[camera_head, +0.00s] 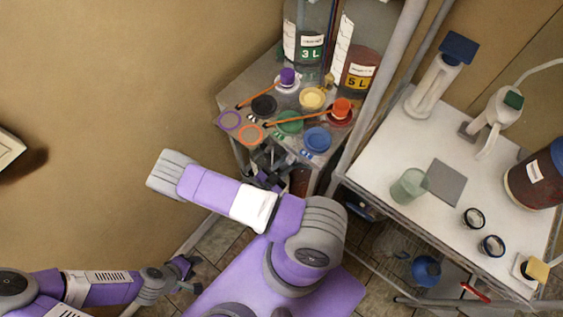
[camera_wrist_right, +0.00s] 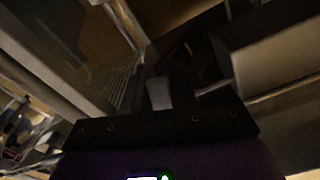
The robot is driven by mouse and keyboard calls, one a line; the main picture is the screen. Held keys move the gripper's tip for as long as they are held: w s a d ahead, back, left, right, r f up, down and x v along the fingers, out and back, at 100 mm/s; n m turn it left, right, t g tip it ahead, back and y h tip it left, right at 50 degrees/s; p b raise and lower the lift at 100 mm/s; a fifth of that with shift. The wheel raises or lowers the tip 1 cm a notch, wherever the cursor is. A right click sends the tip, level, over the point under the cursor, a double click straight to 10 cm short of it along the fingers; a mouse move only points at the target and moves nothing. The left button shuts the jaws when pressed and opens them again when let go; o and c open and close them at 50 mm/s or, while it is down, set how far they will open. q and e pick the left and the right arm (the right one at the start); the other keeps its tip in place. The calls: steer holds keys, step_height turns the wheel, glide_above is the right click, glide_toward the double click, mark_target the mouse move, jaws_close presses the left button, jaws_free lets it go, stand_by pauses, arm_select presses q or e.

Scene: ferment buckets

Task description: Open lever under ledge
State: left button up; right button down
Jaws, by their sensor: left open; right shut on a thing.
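My right gripper (camera_wrist_right: 166,75) is under the top of the metal stand, in dim light. Its dark fingers are closed around a short pale grey piece (camera_wrist_right: 158,93) that may be the lever; shadow hides its full shape. In the head view, the right gripper (camera_head: 270,163) is at the stand's front edge, partly hidden by the ledge and my arm. My left gripper (camera_head: 188,274) is open and empty, low over the tiled floor at the lower left.
The metal stand's top (camera_head: 232,88) holds bottles, lids and coloured rings. A white table (camera_head: 378,150) at right carries a green cup (camera_head: 409,186), a grey plate (camera_head: 446,182) and dispensers. A red handle (camera_head: 475,292) shows below its front edge. A grey post (camera_head: 384,85) stands between them.

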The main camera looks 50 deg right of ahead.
mark_target(282, 169)
steer(key=shift+s, duration=0.1)
steer(key=c, duration=1)
jaws_free()
steer(key=shift+a, duration=0.1)
steer(key=a, duration=0.7)
steer(key=shift+s+a, duration=0.2)
steer(key=shift+s, duration=0.05)
